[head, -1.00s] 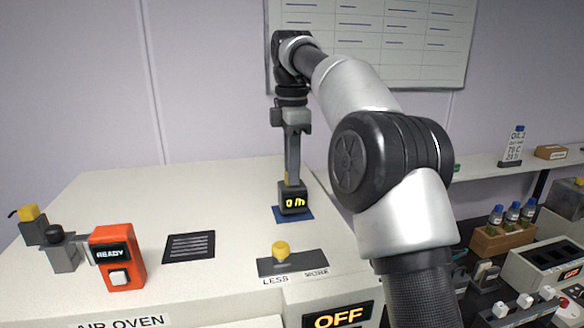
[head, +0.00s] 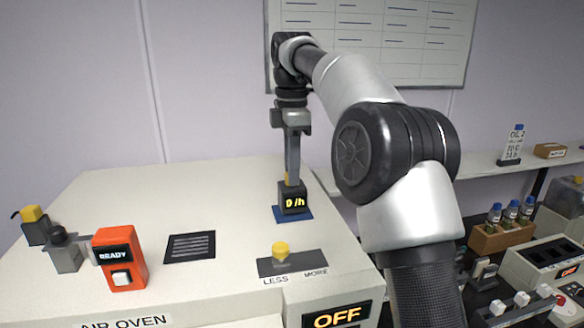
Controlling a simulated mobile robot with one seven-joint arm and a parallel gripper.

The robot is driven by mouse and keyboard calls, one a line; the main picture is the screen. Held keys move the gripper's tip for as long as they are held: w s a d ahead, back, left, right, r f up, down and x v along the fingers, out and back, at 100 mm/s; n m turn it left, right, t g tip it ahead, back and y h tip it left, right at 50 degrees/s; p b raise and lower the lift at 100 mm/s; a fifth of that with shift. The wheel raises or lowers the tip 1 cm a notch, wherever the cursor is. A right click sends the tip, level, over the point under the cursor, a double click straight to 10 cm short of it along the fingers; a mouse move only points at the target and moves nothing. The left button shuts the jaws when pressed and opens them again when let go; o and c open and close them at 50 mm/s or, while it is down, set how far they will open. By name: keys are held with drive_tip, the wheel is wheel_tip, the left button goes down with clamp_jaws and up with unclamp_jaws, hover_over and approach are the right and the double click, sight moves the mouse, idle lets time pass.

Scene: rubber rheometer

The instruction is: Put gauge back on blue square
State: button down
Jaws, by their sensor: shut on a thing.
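The gauge (head: 294,203) is a small dark box with a yellow lit "0 /h" reading. It stands upright on the blue square (head: 305,217) on top of the white oven, and blue shows around its base. My gripper (head: 291,178) points straight down from above and is shut on the upper part of the gauge. A little yellow shows between the fingers and the box. The gauge's underside is hidden, so I cannot tell if it presses fully on the square.
The air oven's top (head: 130,210) carries a black vent grille (head: 190,246), a yellow knob (head: 280,249) on a LESS/MORE slide, and an orange READY box (head: 118,258). A shelf with bottles (head: 510,212) lies at the right. The oven top's back left is clear.

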drive_tip(key=shift+f, duration=0.15)
drive_tip(key=shift+f+b, duration=0.3)
drive_tip(key=shift+f, duration=0.2)
drive_tip(key=c, duration=1.6)
unclamp_jaws()
drive_tip(key=shift+o, duration=0.2)
wheel_tip(320, 180, up, 2)
drive_tip(key=shift+r+p, duration=0.2)
drive_tip(key=shift+p, duration=0.7)
drive_tip(key=shift+r, duration=1.85)
